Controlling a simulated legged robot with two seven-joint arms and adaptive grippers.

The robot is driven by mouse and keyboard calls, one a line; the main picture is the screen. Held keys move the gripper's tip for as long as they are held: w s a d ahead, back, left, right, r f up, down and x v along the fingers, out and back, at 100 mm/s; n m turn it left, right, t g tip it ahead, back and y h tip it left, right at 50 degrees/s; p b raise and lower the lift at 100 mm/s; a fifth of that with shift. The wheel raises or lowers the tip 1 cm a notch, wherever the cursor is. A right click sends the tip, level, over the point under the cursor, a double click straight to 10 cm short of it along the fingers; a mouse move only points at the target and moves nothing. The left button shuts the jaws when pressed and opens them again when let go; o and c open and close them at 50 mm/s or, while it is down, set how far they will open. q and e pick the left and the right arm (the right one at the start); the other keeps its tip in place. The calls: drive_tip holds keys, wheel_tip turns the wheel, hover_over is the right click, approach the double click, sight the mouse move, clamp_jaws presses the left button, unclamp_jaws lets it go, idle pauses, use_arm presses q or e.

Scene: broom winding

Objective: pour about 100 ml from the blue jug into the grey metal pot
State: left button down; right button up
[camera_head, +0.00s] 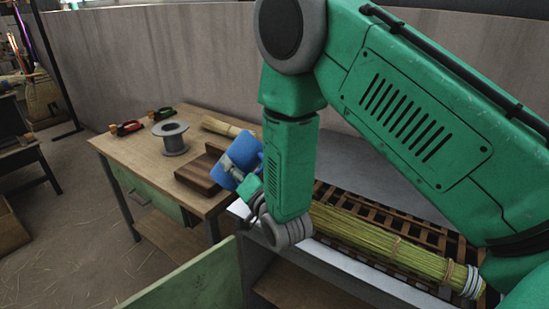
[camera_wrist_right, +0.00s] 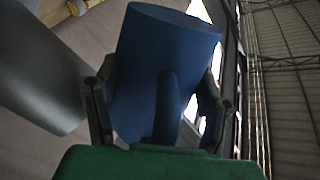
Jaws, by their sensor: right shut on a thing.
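The blue jug (camera_head: 250,150) is tilted above the right end of the wooden table in the head view. My right gripper (camera_head: 246,166) is shut on it, partly hidden by the jug and my arm. In the right wrist view the jug (camera_wrist_right: 165,65) sits between both fingers of the gripper (camera_wrist_right: 160,85), its handle towards the palm. A smooth grey cylinder (camera_wrist_right: 38,75) at the left of that view may be the grey metal pot, but I cannot tell for sure. My left gripper is not in view.
The table (camera_head: 150,160) holds a grey spool (camera_head: 173,140), a brown wooden block (camera_head: 197,174), a pale straw bundle (camera_head: 220,126) and red- (camera_head: 127,127) and green-handled (camera_head: 161,114) tools. A long straw bundle (camera_head: 380,240) lies on a slatted rack at right. The table's front left is clear.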

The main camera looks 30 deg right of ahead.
drive_tip(key=shift+a+r+m, duration=0.15)
drive_tip(key=shift+r+m, duration=0.4)
drive_tip(key=shift+m, duration=0.05)
drive_tip(key=shift+m, duration=0.9)
idle(1.7)
